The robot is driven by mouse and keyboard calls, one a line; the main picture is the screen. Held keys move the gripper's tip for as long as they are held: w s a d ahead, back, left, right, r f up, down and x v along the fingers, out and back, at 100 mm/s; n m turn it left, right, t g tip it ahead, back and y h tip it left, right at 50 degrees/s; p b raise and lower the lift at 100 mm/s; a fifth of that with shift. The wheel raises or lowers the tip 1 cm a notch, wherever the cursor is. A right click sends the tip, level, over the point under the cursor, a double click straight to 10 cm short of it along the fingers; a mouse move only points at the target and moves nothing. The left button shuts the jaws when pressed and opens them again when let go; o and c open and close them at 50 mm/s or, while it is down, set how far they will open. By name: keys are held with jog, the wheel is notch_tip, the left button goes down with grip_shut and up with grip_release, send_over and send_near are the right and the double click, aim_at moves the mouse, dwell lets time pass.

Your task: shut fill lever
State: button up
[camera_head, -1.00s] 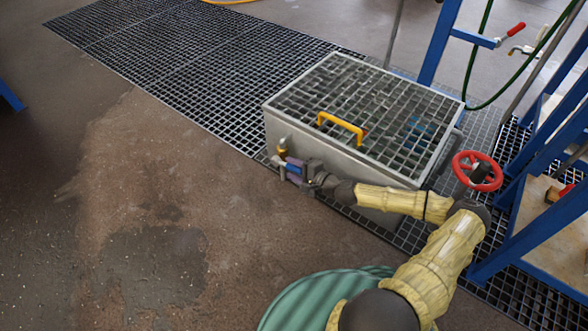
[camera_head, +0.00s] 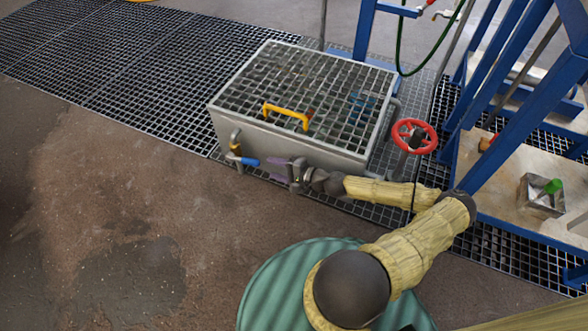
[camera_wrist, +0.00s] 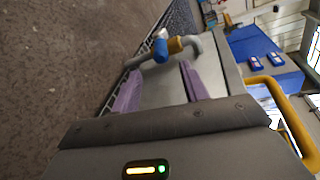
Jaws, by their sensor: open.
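The fill lever (camera_head: 249,161) has a blue grip and sits on a brass valve (camera_head: 236,149) at the left front corner of a metal tank. In the head view the blue grip points right, toward my gripper. In the wrist view the lever (camera_wrist: 160,49) shows nearly end-on beside the brass valve (camera_wrist: 175,45) and its grey bent pipe. My gripper (camera_head: 270,166) has purple fingers and is just right of the lever, along the tank's front wall. In the wrist view my gripper (camera_wrist: 158,82) is open and empty, with the lever beyond the fingertips.
The metal tank (camera_head: 290,141) has a grating lid with a yellow handle (camera_head: 286,116). A red handwheel (camera_head: 414,136) and a blue frame (camera_head: 510,130) stand to the right. Floor grating (camera_head: 110,70) lies behind. The brown floor at front left is clear.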

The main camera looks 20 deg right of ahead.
jog(key=p+v, duration=0.2)
jog(key=v, duration=0.4)
jog(key=shift+s, duration=0.2)
